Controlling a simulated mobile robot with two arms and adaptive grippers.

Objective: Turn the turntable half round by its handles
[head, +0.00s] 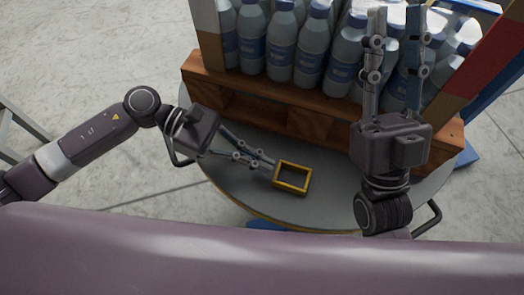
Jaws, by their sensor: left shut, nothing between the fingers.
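The turntable (240,192) is a round grey disc carrying a wooden pallet of bottles. A dark bent-tube handle (431,220) sticks out at its right front rim. Another dark tube handle (176,150) shows at the left rim, partly hidden by my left gripper. My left gripper (270,167) is shut and empty over the disc, its fingertips beside a yellow square frame (292,190); I cannot tell whether they touch it. My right gripper (395,14) is open, its fingers pointing away from me in front of the bottles.
Several clear bottles with blue labels (283,45) stand on the wooden pallet (312,124). Grey floor (90,60) is open to the left.

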